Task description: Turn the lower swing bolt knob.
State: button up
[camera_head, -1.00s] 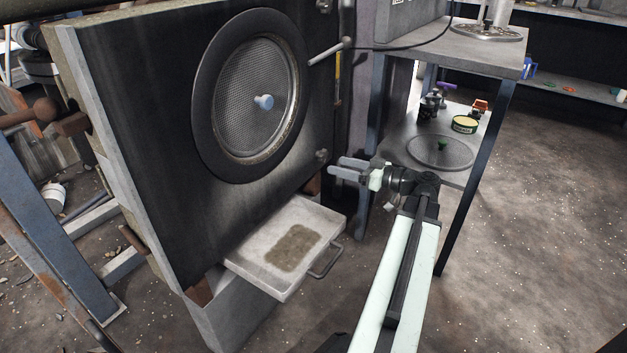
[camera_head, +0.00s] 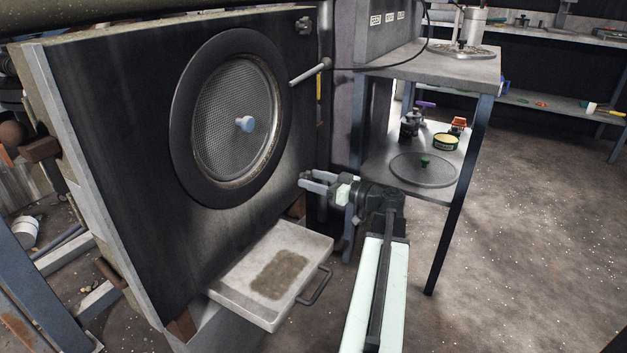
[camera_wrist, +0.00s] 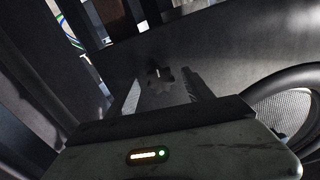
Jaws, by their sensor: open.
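The lower swing bolt knob (camera_wrist: 160,76) is a dark star-shaped knob in the wrist view. It stands against the dark front panel (camera_head: 150,130) of the screen machine. In the head view it sits at the panel's lower right edge, mostly hidden behind my fingers. My gripper (camera_head: 307,180) is open, its fingers pointing left at the knob. In the wrist view my gripper (camera_wrist: 163,84) has one finger on each side of the knob. I cannot tell whether the fingers touch it or how deep it lies between them.
An upper swing bolt knob (camera_head: 304,25) sits at the panel's top right. A rod handle (camera_head: 309,72) sticks out above my gripper. A pull-out tray (camera_head: 232,283) juts out below. A grey shelf unit (camera_head: 440,65) with several items stands close on the right.

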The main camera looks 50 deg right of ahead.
grip_shut()
